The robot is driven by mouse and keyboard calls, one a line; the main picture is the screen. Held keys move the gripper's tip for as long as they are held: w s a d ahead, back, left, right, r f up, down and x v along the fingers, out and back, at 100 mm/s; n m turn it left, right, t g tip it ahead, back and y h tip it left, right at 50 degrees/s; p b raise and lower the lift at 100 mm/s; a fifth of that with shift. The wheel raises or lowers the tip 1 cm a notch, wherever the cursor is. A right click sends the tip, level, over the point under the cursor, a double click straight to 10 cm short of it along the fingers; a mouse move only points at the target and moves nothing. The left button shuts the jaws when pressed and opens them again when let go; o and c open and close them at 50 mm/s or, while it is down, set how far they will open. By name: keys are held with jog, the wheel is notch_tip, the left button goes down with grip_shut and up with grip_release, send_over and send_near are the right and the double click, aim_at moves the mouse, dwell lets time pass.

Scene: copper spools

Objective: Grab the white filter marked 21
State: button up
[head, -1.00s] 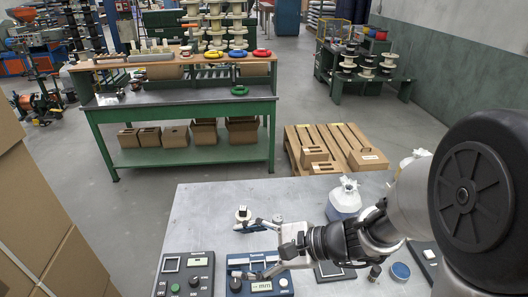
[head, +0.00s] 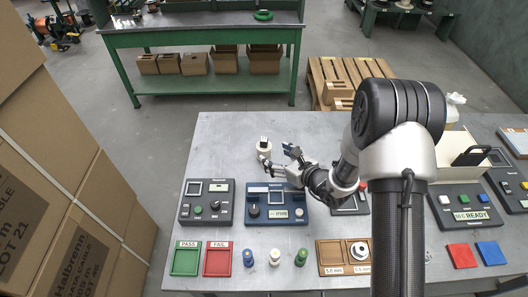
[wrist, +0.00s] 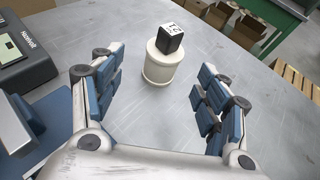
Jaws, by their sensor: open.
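The white filter (head: 264,152) stands upright on the grey metal table. In the wrist view it is a short white cylinder (wrist: 158,70) with a black block (wrist: 170,39) on top, whose white label seems to read 21. My gripper (head: 279,157) is just right of the filter in the head view, low over the table. In the wrist view my open gripper (wrist: 153,84) has one blue-padded finger on each side, and the filter stands ahead between them, apart from both. Nothing is held.
A blue device (head: 292,214) and a dark grey device (head: 194,213) lie in front of the filter. Green (head: 187,272) and red (head: 217,275) trays and small bottles line the near edge. The table behind the filter is clear. Stacked cardboard boxes (head: 105,160) stand left.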

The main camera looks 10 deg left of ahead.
aim_at(267, 148)
jog(key=x, duration=0.2)
jog(key=shift+w+a+f, duration=0.15)
jog(key=shift+a, duration=0.2)
jog(key=shift+w+r+b+x, duration=0.15)
jog(key=shift+b+x, duration=0.2)
jog(key=shift+x, duration=0.6)
jog(key=shift+w+r+b+x, duration=0.1)
jog(key=shift+b+x, duration=0.25)
jog(key=shift+x, duration=0.65)
jog(key=shift+w+r+b+x, duration=0.15)
jog(key=shift+b+x, duration=0.2)
jog(key=shift+x, duration=0.6)
jog(key=shift+d, duration=0.15)
jog(key=shift+c, duration=0.3)
jog(key=c, duration=1.1)
jog(key=shift+c, duration=0.2)
